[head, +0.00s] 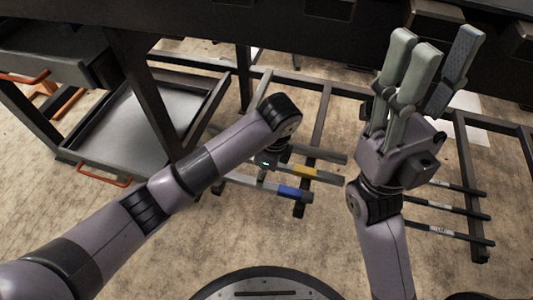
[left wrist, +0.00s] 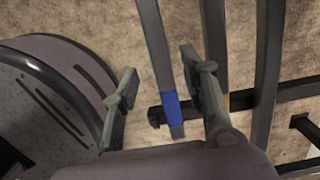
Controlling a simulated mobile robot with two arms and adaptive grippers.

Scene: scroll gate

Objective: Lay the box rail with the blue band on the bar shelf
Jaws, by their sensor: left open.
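In the head view my left arm hides most of that gripper. My right gripper (head: 430,52) is raised, open and empty at the upper right. I cannot tell which bars are the bar shelf.
A grey rail with a yellow band (head: 303,171) lies beside the blue-banded one, close to a left finger. Several dark bars (head: 445,210) stick out at lower right. A dark shelf unit with a grey tray (head: 115,130) stands at left. A dark beam crosses the top.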

